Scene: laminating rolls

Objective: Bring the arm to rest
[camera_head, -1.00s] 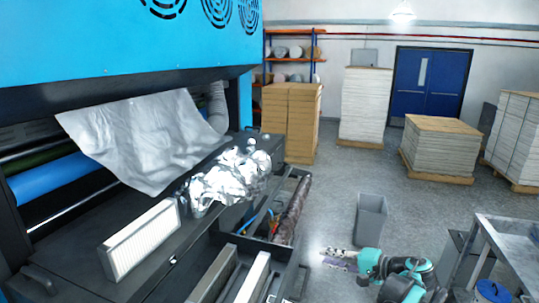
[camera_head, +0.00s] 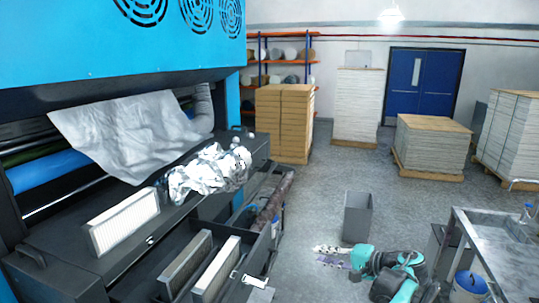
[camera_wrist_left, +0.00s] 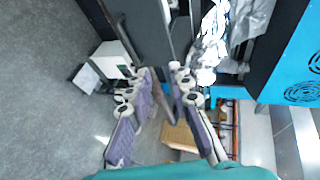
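My left gripper (camera_head: 332,256) is in the lower right of the head view, over the floor in front of the grey bin (camera_head: 357,216). Its teal arm lies behind it at the bottom edge. In the left wrist view the two purple-padded fingers (camera_wrist_left: 161,72) stand apart with nothing between them. The gripper is open and empty, clear of the machine. My right gripper is in neither view.
The blue and black machine (camera_head: 180,40) fills the left, with crumpled foil (camera_head: 208,172), a white pleated filter (camera_head: 122,222) and an open drawer (camera_head: 262,243). A metal table (camera_head: 495,245) and blue bucket (camera_head: 470,285) stand at right. Floor behind the bin is clear.

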